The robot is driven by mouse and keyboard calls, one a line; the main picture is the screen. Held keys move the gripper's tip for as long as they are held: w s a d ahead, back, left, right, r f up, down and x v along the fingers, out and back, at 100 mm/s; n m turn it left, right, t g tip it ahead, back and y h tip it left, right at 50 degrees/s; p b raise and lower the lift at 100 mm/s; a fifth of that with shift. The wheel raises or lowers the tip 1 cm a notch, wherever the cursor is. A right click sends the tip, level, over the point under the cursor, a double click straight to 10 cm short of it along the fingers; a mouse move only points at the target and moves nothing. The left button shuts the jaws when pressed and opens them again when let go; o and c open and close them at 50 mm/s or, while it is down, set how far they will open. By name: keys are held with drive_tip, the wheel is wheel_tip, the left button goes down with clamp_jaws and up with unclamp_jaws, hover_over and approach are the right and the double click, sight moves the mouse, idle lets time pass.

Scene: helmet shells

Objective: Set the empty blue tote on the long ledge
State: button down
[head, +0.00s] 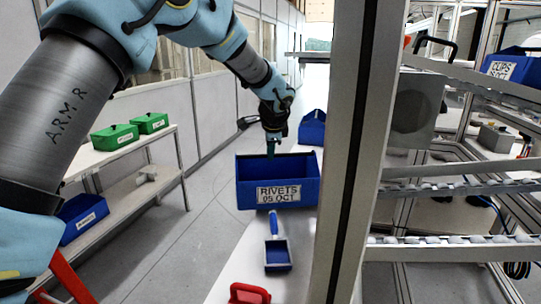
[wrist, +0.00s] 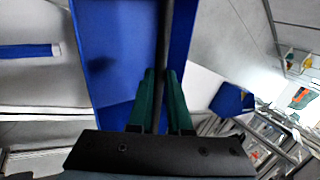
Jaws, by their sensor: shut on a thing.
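A blue tote (head: 250,203) with a label reading RIVETS 05 OCT is upright in the middle of the head view. The part of its inside that shows looks empty. My gripper (head: 270,150) comes down from above and is shut on a wall of the tote. In the wrist view my green fingers (wrist: 158,85) pinch this wall, with the blue tote (wrist: 115,60) on both sides. A long pale ledge (head: 240,262) runs below and behind the tote. The tote's left part overhangs the ledge's left edge; I cannot tell whether its bottom touches the ledge.
A blue-handled scoop (head: 277,252) and a red object (head: 248,293) lie on the ledge, nearer me. Another blue bin (head: 312,130) stands behind. A thick post (head: 346,150) rises close at right. A shelf (head: 118,153) with green boxes (head: 114,137) stands left, beyond open floor.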

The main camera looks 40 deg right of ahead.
drive_tip(key=shift+f, duration=1.3)
drive_tip(key=c, duration=0.8)
unclamp_jaws()
drive_tip(key=shift+c, duration=0.2)
